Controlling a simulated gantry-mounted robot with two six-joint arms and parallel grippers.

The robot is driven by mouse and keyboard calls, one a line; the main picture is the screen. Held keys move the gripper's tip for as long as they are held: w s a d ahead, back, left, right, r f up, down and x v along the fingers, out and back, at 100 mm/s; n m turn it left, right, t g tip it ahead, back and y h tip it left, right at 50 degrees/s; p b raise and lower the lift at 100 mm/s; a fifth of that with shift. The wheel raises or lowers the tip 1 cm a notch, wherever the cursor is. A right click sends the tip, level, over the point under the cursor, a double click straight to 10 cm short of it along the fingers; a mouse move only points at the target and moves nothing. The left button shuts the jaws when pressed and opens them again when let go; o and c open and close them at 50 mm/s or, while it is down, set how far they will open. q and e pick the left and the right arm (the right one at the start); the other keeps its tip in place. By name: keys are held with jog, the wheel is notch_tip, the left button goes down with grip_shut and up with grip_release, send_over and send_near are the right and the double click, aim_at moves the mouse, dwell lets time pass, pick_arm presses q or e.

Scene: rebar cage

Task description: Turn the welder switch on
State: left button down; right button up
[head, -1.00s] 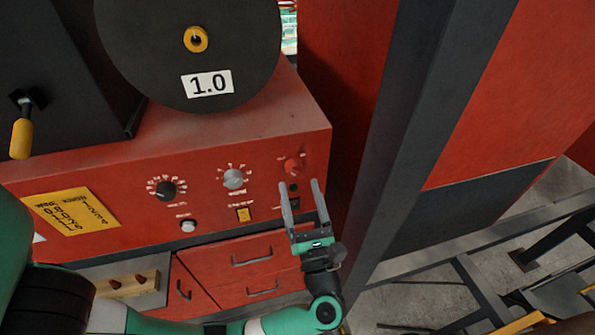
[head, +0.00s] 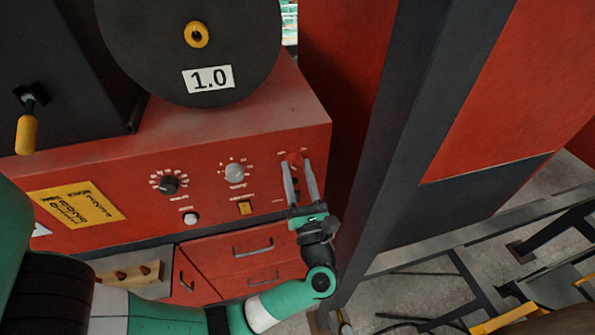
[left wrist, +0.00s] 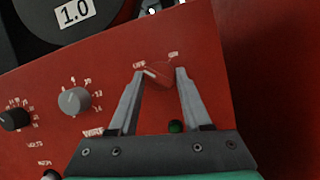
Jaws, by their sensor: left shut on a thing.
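The welder switch is a red rotary knob (head: 293,158) at the upper right of the red welder's front panel. It also shows in the left wrist view (left wrist: 158,74), with an "OFF" label to its upper left and a second label, probably "ON", to its upper right. A pale mark on the knob lies toward the OFF side. My left gripper (head: 298,163) has its two grey fingers on either side of the knob and is shut on it; it shows in the left wrist view too (left wrist: 160,72). My right gripper is not in view.
A black dial (head: 168,184), a grey dial (head: 235,173), a white button (head: 190,218) and a yellow rocker (head: 244,208) sit left of the switch. A small green light (left wrist: 176,126) is below it. A dark post (head: 425,130) stands to the right. Drawers (head: 245,262) lie below.

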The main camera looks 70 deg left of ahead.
pick_arm(q)
jog(key=m+t+h+p, duration=0.1)
jog(key=m+p, duration=0.2)
jog(key=m, duration=0.1)
jog(key=m+t+h+p, duration=0.1)
jog(key=m+t+p, duration=0.1)
jog(key=m+p, duration=0.1)
jog(key=m+t+p, duration=0.2)
jog(key=m+p, duration=0.1)
jog(key=m, duration=0.1)
jog(key=shift+s+r+m+h, duration=0.25)
jog(key=shift+r+m+h, duration=0.05)
jog(key=shift+r+h, duration=0.1)
jog(key=shift+m+p, duration=0.6)
jog(key=shift+p, duration=0.05)
jog(key=m, duration=0.1)
jog(key=m+h+p, duration=0.1)
jog(key=m, duration=0.1)
jog(key=shift+s+f+t+h, duration=0.1)
jog(key=shift+f+t+h, duration=0.05)
jog(key=shift+t+h, duration=0.2)
jog(key=m+h, duration=0.1)
jog(key=m, duration=0.2)
jog(key=m+h, duration=0.1)
jog(key=m, duration=0.2)
jog(key=shift+c, duration=1.8)
grip_release()
